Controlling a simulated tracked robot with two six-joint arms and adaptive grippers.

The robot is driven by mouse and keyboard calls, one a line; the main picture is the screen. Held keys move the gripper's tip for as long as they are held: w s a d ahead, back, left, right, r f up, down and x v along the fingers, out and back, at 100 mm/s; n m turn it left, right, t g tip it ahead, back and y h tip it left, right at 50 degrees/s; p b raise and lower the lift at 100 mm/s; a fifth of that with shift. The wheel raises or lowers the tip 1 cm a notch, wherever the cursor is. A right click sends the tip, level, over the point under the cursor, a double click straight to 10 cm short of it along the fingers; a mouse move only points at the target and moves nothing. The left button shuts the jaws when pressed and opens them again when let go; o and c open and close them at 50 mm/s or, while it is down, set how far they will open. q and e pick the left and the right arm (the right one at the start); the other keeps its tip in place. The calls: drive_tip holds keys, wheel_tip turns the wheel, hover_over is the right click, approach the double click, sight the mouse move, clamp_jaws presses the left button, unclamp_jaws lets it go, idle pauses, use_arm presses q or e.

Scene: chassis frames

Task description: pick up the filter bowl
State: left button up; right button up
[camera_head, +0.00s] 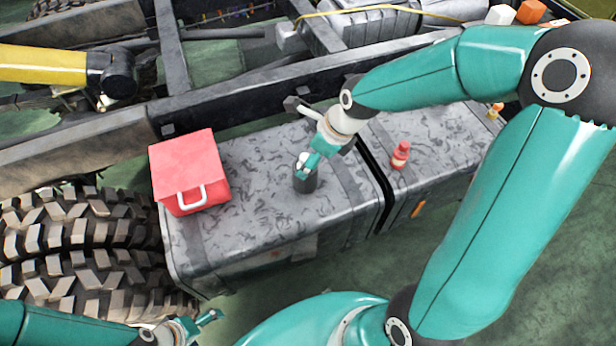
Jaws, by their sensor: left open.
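A small dark grey cylinder (305,184), which looks like the filter bowl, stands upright on the grey mottled tank box (262,215) in the middle of the head view. My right gripper (308,165) reaches down from the upper right, and its fingertips are at the top of the cylinder. They cover part of its rim, and I cannot tell whether they grip it. My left gripper (208,323) is open and empty at the bottom left, well below and in front of the tank box.
A red box with a white handle (190,172) sits left of the cylinder. A small red bottle (400,155) stands to its right on the second tank section. A chassis rail (245,92) runs behind. Big tyres (80,245) stand at left. The tank top around the cylinder is mostly clear.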

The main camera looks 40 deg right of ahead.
drive_tip(key=x, duration=0.4)
drive_tip(key=shift+s+f+b, duration=0.15)
drive_tip(key=shift+s+b, duration=0.05)
drive_tip(key=shift+b, duration=0.2)
drive_tip(key=shift+w+f, duration=0.25)
drive_tip(key=shift+f, duration=0.25)
clamp_jaws()
